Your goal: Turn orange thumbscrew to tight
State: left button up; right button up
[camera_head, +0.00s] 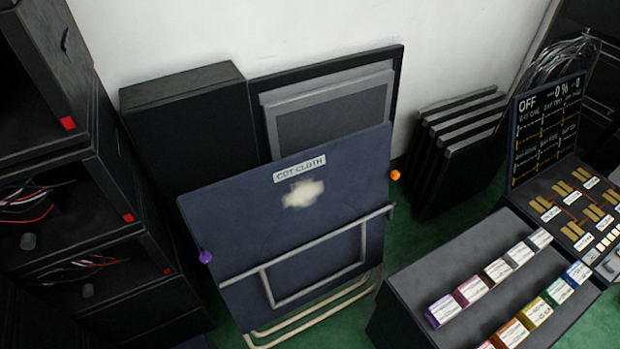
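The orange thumbscrew (395,175) is a small knob on the right edge of the dark blue panel (240,235), near its upper corner. The panel is tilted and carries a label reading like "CDT CLOTH" (300,168) and a pale, fuzzy patch (302,193). A purple thumbscrew (206,256) sits on the panel's left edge, lower down. Whether the orange thumbscrew is tight or loose cannot be told at this size. Neither of my grippers is in view.
Grey rails (312,254) cross the panel's lower front. Dark shelves with wires (140,255) stand at left. A stepped grey stand (440,268) holds several coloured boxes at right, beside a switch console (570,215). Green floor (425,240) shows between panel and stand.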

aim_at(394, 176)
jog(key=u, duration=0.15)
jog(key=k+l+u, duration=0.2)
jog(key=k+l, duration=0.15)
jog(key=l, duration=0.15)
jog(key=k+l+u, duration=0.2)
jog(key=k+l, duration=0.15)
jog(key=i, duration=0.4)
jog(key=i+j+z, duration=0.15)
jog(key=i, duration=0.2)
